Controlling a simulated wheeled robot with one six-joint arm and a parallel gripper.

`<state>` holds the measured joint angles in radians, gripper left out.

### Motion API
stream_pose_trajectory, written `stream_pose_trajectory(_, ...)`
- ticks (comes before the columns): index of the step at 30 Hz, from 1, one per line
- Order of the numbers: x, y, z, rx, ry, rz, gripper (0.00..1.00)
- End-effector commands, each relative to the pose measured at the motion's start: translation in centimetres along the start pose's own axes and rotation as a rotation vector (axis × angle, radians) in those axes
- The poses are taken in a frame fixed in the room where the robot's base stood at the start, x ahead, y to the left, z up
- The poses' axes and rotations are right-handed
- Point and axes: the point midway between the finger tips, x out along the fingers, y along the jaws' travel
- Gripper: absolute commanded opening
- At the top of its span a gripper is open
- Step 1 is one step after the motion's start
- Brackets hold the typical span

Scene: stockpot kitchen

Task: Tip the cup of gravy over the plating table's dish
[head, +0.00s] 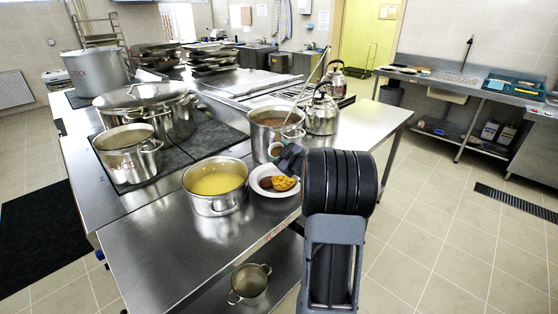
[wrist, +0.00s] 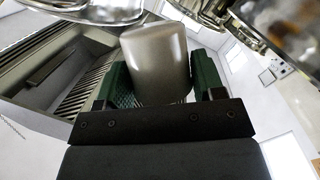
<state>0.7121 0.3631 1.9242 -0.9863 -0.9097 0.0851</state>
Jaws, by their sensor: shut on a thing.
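My gripper (wrist: 152,85) is shut on a smooth grey metal cup (wrist: 155,60), held between its green finger pads in the wrist view. In the head view, the small cup (head: 275,149) shows just beyond the dark gripper (head: 288,157), partly hidden by it. Its contents and exact tilt are hard to make out. The dish, a white plate (head: 261,189), lies on the steel table below and close to the cup. It holds a brown patty and a yellow-orange portion of food. My arm hides part of the table to its right.
A pot of yellow liquid (head: 215,185) stands left of the plate. A pot of brown liquid (head: 277,125) stands just behind, near two kettles (head: 322,115). A small pot (head: 249,283) sits on the lower shelf. The front tabletop is clear.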

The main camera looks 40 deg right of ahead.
Motion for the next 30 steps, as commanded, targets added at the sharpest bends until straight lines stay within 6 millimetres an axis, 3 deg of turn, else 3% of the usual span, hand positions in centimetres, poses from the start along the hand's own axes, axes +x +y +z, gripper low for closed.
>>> stream_pose_trajectory(30, -0.09, -0.85, 0.61, -0.339, 0.112, 0.107, 0.33)
